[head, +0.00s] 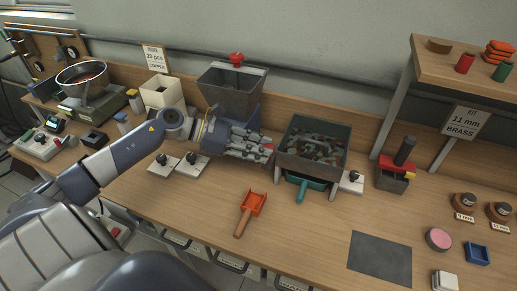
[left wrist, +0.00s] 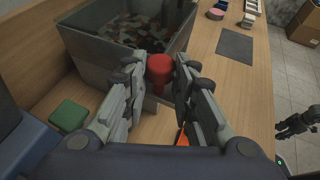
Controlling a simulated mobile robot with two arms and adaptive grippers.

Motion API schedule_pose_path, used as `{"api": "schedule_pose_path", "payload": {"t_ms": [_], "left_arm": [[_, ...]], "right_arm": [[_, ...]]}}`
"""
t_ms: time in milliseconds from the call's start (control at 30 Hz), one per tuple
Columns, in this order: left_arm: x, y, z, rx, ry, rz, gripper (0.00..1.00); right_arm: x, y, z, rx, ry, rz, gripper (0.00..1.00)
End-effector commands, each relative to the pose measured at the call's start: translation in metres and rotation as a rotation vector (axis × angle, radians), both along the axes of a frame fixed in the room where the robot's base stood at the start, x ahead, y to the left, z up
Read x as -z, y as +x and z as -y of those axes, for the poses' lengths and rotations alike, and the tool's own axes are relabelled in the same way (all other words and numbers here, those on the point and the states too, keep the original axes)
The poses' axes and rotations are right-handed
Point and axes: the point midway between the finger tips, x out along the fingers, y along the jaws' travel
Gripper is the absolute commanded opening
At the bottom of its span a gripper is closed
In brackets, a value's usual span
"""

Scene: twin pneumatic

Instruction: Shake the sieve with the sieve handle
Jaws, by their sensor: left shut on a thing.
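The sieve is an open grey box of mixed small pieces (head: 315,142) on a stand at the middle of the bench. Its near wall shows in the left wrist view (left wrist: 88,62). The red sieve handle (left wrist: 159,70) sticks out from the box, upright between my left fingers. My left gripper (head: 262,148) is shut on this handle at the sieve's left side. In the head view the fingers mostly hide the handle. My right gripper (left wrist: 294,121) appears small and dark at the right of the left wrist view, past the bench edge; its opening is unclear.
A teal scoop or tray (head: 303,187) sits under the sieve. An orange scoop (head: 250,208) lies in front. A grey hopper (head: 232,88) stands behind my left arm. A dark mat (head: 380,258) lies right of clear bench.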

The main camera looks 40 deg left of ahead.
Motion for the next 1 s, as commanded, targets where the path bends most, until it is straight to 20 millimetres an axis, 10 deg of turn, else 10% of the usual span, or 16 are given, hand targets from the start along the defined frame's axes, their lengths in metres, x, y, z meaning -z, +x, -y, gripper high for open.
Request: {"api": "schedule_pose_path", "payload": {"t_ms": [300, 1000], "left_arm": [[0.002, 0.000, 0.000, -0.002, 0.000, -0.003, 0.35], [-0.028, -0.043, -0.061, -0.005, 0.000, -0.005, 0.35]], "right_arm": [[-0.002, 0.041, -0.004, 0.002, 0.008, 0.063, 0.38], [-0.001, 0.025, -0.008, 0.002, 0.011, 0.037, 0.38]]}}
